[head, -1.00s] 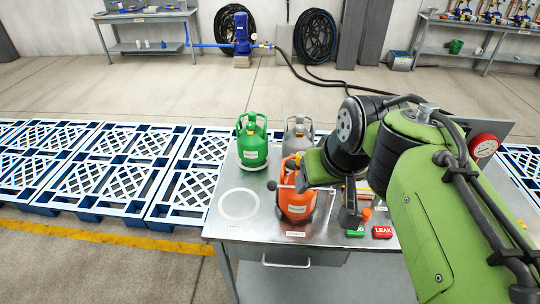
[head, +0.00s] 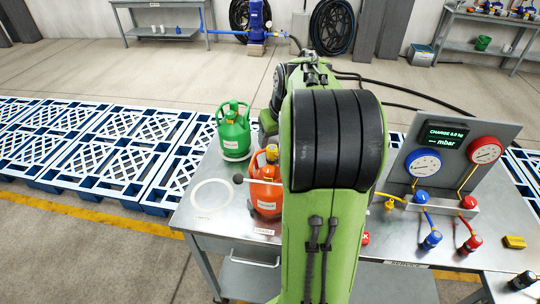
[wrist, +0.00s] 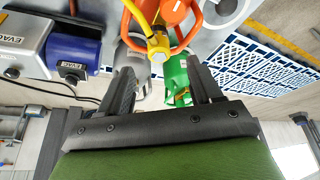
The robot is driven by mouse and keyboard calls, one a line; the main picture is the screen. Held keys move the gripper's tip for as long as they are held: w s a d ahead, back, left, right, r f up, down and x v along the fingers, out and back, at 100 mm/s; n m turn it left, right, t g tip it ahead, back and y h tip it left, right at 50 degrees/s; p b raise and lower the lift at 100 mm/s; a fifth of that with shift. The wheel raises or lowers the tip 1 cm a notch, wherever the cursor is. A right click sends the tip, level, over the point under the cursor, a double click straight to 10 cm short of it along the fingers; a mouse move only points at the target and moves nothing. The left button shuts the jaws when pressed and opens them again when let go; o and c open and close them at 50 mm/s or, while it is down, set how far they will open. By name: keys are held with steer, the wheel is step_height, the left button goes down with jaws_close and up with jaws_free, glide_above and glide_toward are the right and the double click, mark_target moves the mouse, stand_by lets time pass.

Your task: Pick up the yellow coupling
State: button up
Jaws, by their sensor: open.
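A yellow coupling (head: 272,152) sits at the top of the orange cylinder (head: 265,192) in the head view. In the wrist view the yellow coupling (wrist: 158,46) has a yellow hose leading up from it, beside the orange cylinder's collar (wrist: 180,12). My gripper (wrist: 160,72) is open and empty. The coupling shows just past its fingertips, roughly centred between them; I cannot tell the exact depth gap. In the head view my own arm hides the gripper.
A green cylinder (head: 234,135) stands behind the orange one on the metal bench (head: 210,222). A gauge panel (head: 458,140) with a manifold and hoses stands at the right. A white ring (head: 211,194) marks a clear spot at the left.

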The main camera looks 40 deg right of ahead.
mark_target(273, 148)
steer(key=x, duration=0.8)
steer(key=shift+d+f, duration=0.1)
steer(key=shift+d, duration=0.05)
steer(key=shift+s, duration=0.1)
steer(key=c, duration=0.3)
jaws_close()
